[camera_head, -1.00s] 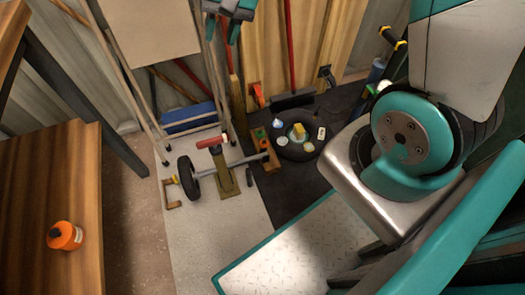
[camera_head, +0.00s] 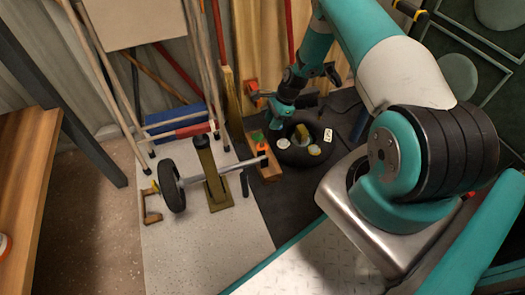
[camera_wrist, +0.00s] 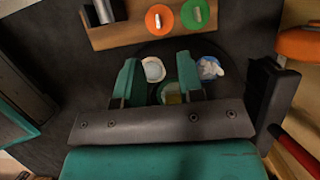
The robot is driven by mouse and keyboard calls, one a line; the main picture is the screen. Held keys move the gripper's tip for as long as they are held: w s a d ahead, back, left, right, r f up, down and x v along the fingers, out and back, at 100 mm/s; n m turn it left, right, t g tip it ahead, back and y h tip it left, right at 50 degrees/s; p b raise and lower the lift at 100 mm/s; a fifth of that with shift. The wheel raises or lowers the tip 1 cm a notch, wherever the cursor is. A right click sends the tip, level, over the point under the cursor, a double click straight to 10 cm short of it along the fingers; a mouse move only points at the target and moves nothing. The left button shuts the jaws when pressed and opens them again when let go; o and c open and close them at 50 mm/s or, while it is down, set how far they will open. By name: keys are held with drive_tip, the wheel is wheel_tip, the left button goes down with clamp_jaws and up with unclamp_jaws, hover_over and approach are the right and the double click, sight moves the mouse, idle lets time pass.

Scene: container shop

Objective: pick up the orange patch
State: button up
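The orange patch (camera_wrist: 159,18) is a round orange disc with a pale mark at its middle. It lies on a wooden board (camera_wrist: 105,40) at the top of the wrist view, left of a green disc (camera_wrist: 195,14). In the head view the board (camera_head: 268,172) is small and partly covered by other parts. My gripper (camera_wrist: 158,78) is open, with its two teal fingers apart and nothing held. It is above the black tire, and the orange patch is beyond its fingertips. In the head view my gripper (camera_head: 277,118) hangs beside the board and tire.
The black tire (camera_head: 296,156) holds small items, including a pale patch (camera_wrist: 153,69) and a crumpled bluish-white piece (camera_wrist: 209,68). A wheel on an axle (camera_head: 171,186) stands left of the board. Brooms and poles lean at the back.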

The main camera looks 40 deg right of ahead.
drive_tip(key=b, duration=0.3)
hover_over(267, 145)
wheel_tip(267, 145, down, 6)
drive_tip(key=shift+r, duration=0.2)
drive_tip(key=b+x, duration=0.2)
drive_tip(key=x, duration=0.1)
drive_tip(key=b+x, duration=0.2)
drive_tip(key=shift+s+f, duration=0.15)
drive_tip(key=shift+s, duration=0.05)
clamp_jaws()
